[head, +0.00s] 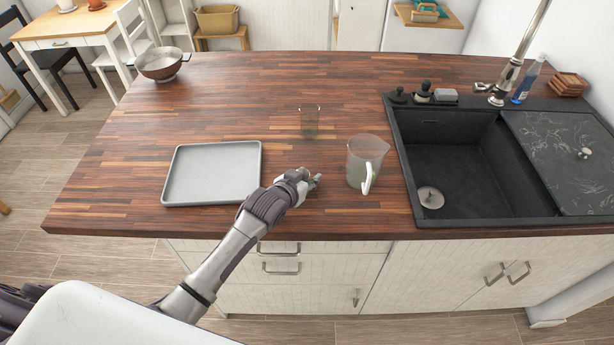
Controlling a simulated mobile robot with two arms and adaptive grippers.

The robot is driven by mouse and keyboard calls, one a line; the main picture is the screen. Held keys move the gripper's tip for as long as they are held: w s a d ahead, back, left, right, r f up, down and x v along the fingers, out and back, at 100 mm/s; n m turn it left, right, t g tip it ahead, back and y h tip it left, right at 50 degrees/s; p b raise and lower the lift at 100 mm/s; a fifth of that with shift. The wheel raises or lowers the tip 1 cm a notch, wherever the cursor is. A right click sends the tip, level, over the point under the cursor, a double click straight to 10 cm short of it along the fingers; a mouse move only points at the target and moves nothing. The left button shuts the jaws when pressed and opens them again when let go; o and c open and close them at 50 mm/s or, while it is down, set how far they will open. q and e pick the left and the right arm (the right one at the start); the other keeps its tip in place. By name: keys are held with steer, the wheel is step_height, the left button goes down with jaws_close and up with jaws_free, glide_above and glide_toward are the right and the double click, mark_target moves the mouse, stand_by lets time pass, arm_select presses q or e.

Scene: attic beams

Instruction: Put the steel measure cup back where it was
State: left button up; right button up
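My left gripper (312,181) is low over the wooden worktop, between the grey tray and the measuring jug, pointing right. Its fingers are small and partly hidden by the wrist, and I cannot tell whether they are open or shut. A small pale, shiny patch shows at the fingers, but I cannot tell whether it is the steel measure cup or part of the gripper. No steel measure cup can be clearly made out elsewhere. My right gripper is not in view.
A grey tray (212,173) lies left of the gripper. A clear jug with a white handle (367,160) stands close to its right. A brownish glass (310,121) stands behind. A colander (160,64) is far left. The black sink (450,160) is right. The worktop's back middle is clear.

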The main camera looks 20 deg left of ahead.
arm_select(q)
steer(key=shift+r, duration=0.2)
steer(key=shift+s+a+r, duration=0.1)
steer(key=shift+s, duration=0.3)
steer(key=b+v, duration=0.1)
steer(key=v, duration=0.9)
steer(key=shift+s+r, duration=0.15)
steer(key=shift+s, duration=0.05)
steer(key=shift+s+a+r, duration=0.1)
steer(key=shift+s+r, duration=0.1)
steer(key=shift+s, duration=0.05)
